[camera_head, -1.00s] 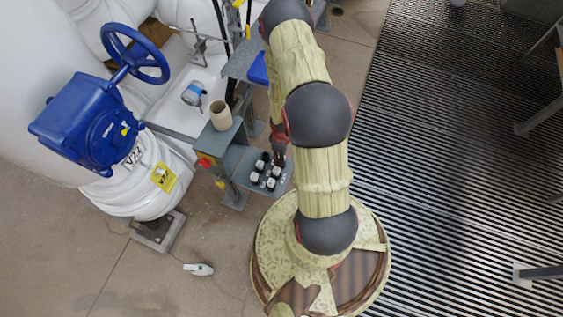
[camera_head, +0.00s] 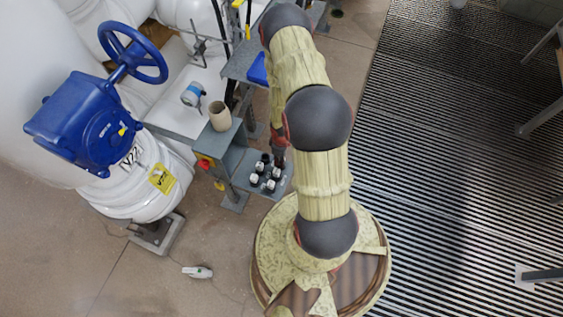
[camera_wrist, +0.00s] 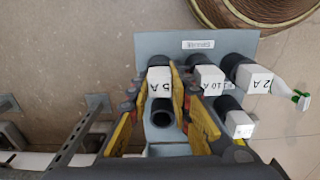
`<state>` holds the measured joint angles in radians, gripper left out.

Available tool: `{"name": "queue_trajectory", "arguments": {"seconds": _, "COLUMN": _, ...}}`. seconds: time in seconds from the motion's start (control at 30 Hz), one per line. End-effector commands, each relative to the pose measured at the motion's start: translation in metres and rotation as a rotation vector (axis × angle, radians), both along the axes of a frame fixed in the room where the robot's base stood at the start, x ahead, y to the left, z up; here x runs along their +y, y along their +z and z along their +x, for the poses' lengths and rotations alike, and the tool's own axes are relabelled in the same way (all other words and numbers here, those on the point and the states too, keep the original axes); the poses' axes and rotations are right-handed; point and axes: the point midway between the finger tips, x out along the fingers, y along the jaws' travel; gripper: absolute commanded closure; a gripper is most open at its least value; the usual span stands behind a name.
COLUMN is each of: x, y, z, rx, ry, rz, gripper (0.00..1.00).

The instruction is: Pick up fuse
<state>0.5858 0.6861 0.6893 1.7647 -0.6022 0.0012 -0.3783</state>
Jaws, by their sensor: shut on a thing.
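My gripper (camera_wrist: 158,95) has its yellow fingers closed in around a black-and-white fuse marked 5 A (camera_wrist: 160,78) in the wrist view. A black hollow round piece (camera_wrist: 164,113) also shows between the fingers, nearer the camera; I cannot tell if it belongs to that fuse. More fuses stand to the right: one with a partly legible label (camera_wrist: 209,77), one marked 2 A (camera_wrist: 255,79), and one lower down (camera_wrist: 238,123). In the head view the fuses (camera_head: 258,167) stand in a group, and my arm partly hides the gripper.
The fuses stand on a grey shelf (camera_head: 241,163) beside my base. A cardboard tube (camera_head: 220,116) stands on a higher ledge. A blue valve (camera_head: 88,125) with a handwheel is at left. A white-and-green object (camera_head: 198,272) lies on the floor, and also shows in the wrist view (camera_wrist: 288,92).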

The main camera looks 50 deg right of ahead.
Motion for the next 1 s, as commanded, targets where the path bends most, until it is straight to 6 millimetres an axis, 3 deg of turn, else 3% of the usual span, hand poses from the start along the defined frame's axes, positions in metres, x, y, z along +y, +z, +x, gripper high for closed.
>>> {"name": "queue_trajectory", "arguments": {"seconds": 0.37, "x": 0.0, "y": 0.008, "z": 0.0, "rx": 0.0, "ry": 0.0, "rz": 0.0, "gripper": 0.99}}
{"name": "queue_trajectory", "arguments": {"seconds": 0.6, "x": 0.001, "y": 0.036, "z": -0.001, "rx": 0.0, "ry": 0.0, "rz": 0.001, "gripper": 0.99}}
{"name": "queue_trajectory", "arguments": {"seconds": 0.77, "x": 0.005, "y": 0.048, "z": -0.013, "rx": -0.001, "ry": -0.001, "rz": 0.0, "gripper": 0.99}}
{"name": "queue_trajectory", "arguments": {"seconds": 1.0, "x": 0.013, "y": 0.08, "z": -0.037, "rx": -0.001, "ry": -0.002, "rz": -0.001, "gripper": 0.99}}
